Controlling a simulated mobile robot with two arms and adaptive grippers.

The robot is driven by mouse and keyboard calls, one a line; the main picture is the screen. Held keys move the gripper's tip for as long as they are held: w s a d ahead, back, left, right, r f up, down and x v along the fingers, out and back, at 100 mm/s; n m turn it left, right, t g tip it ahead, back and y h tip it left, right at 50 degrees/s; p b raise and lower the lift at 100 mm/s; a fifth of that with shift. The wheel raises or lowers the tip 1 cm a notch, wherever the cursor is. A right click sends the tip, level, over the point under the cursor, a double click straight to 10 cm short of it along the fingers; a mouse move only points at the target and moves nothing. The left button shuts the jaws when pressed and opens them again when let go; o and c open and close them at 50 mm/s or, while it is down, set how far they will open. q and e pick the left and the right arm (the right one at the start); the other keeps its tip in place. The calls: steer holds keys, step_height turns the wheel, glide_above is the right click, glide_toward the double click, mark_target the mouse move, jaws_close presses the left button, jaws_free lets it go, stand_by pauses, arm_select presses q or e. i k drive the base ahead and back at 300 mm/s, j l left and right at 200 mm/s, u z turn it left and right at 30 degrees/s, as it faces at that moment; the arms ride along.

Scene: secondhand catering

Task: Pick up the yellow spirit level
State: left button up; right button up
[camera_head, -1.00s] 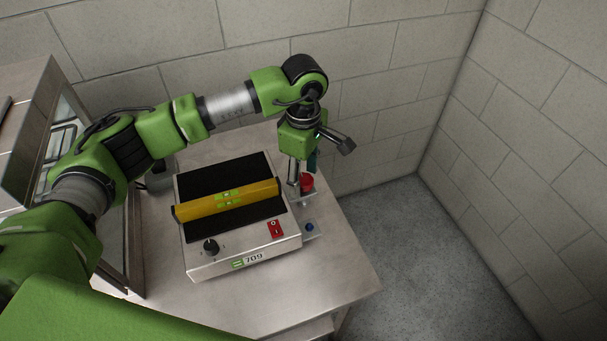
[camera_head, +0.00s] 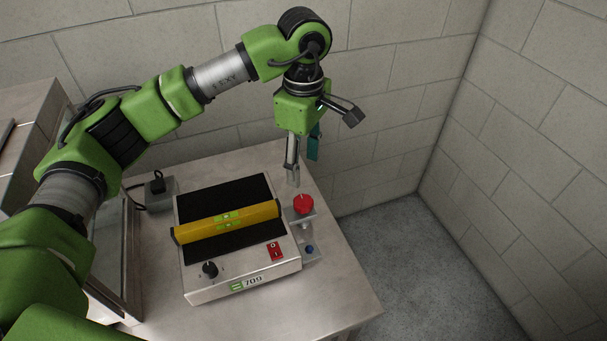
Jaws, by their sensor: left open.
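The yellow spirit level (camera_head: 228,222) lies across the black top of a box-shaped appliance marked 709 (camera_head: 243,284). It has black end caps and bright green vials. My left gripper (camera_head: 320,149) is open and empty, with its fingers spread wide. It hangs above the table's back right part, behind and to the right of the level and apart from it. My right gripper is not in view.
A red button (camera_head: 303,204) on a small metal bracket stands just right of the appliance, below my left gripper. A grey box (camera_head: 158,192) with a cable sits behind left. The steel table (camera_head: 330,287) is bare at the front right. Block walls close off the back and right.

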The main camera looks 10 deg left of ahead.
mark_target(214, 226)
steer(key=k+l, duration=1.25)
